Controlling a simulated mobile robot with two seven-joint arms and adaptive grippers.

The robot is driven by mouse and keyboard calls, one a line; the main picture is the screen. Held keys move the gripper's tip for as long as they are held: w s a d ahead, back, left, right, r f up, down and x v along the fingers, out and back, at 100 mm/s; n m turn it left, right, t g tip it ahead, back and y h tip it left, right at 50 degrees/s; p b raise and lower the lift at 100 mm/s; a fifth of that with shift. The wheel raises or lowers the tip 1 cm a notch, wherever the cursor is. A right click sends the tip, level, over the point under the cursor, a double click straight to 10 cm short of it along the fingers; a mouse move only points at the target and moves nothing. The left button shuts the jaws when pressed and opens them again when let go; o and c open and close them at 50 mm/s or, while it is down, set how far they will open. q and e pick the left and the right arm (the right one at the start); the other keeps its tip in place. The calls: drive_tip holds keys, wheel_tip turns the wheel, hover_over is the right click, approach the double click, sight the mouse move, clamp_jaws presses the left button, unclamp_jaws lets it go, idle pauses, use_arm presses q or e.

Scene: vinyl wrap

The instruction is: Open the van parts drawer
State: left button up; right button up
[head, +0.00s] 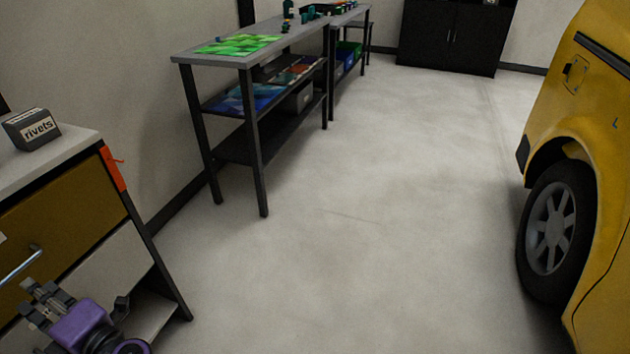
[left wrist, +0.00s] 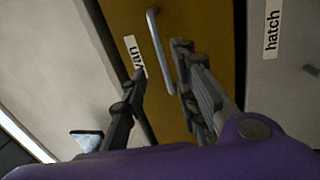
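The van parts drawer (head: 68,222) is a mustard-brown front in the workbench at the left of the head view. It looks closed. Its silver bar handle (head: 20,266) shows at the left edge. In the left wrist view the drawer (left wrist: 205,25) carries a white label (left wrist: 135,55) reading "van", and the handle (left wrist: 154,32) runs beside it. My left gripper (head: 36,302), with a purple body, is in front of the drawer, just below and right of the handle. Its fingers are apart, with the handle seen between them; I cannot tell whether they touch it. My right gripper is out of view.
A grey drawer front with a "hatch" label (left wrist: 272,28) adjoins the van drawer. A dark "rivets" box (head: 31,128) and an orange item (head: 112,168) are on the workbench. A shelf table (head: 215,58) stands beyond. A yellow van (head: 590,130) is at right; the floor between is clear.

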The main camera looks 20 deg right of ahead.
sight(13, 277)
use_arm(q)
drive_tip(key=shift+n+g, duration=0.5)
drive_tip(key=shift+n, duration=0.2)
drive_tip(key=x, duration=0.8)
drive_tip(key=shift+w+a+r, duration=0.1)
drive_tip(key=shift+w+a, duration=0.1)
clamp_jaws()
